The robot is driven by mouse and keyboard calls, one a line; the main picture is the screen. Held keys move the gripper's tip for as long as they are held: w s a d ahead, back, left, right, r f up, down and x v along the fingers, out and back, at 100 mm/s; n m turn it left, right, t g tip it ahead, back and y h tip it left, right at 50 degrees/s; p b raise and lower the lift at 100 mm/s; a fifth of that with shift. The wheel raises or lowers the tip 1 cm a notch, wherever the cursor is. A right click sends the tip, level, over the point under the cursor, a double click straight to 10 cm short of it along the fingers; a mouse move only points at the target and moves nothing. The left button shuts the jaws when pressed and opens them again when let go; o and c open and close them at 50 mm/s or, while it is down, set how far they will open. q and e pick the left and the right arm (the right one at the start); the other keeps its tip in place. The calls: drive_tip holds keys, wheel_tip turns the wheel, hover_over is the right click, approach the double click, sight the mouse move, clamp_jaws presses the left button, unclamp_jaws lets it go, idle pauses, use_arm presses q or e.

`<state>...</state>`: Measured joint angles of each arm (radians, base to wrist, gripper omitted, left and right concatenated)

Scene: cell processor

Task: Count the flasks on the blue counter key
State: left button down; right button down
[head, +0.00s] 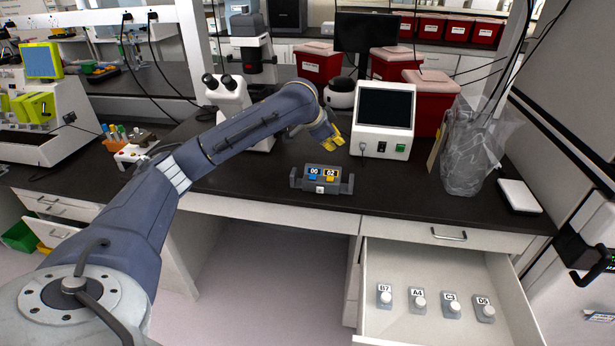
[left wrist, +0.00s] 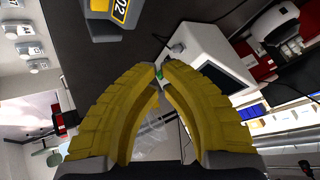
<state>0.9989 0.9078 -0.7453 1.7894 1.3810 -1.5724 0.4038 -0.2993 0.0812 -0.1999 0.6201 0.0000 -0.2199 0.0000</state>
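The counter (head: 321,188) is a grey device with two handles, standing near the front of the dark bench. Its display above the blue key (head: 315,178) reads 00, and the one above the yellow key (head: 330,178) reads 02. Several small flasks with white caps stand in a row in the open drawer, labelled B7 (head: 385,297), A4 (head: 418,302), C3 (head: 451,306) and D5 (head: 485,310). My left gripper (head: 336,143) is above and behind the counter. In the left wrist view its yellow fingertips (left wrist: 160,67) nearly meet, with nothing held. My right gripper is not in view.
A white device with a dark screen (head: 384,108) stands right behind the left gripper. A microscope (head: 232,105) is to the left, and a clear bag (head: 475,150) and a white pad (head: 520,196) are to the right. The bench around the counter is clear.

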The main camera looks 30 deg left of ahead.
use_arm(q)
drive_tip(key=g+y, duration=0.1)
hover_over(319, 169)
drive_tip(key=s, duration=0.2)
drive_tip(key=shift+w+r+m, duration=0.1)
drive_tip(key=shift+r+m, duration=0.2)
drive_tip(key=shift+m, duration=0.1)
drive_tip(key=shift+f, duration=0.1)
drive_tip(key=shift+f, duration=4.25)
drive_tip(key=shift+f, duration=0.7)
drive_tip(key=shift+r, duration=0.65)
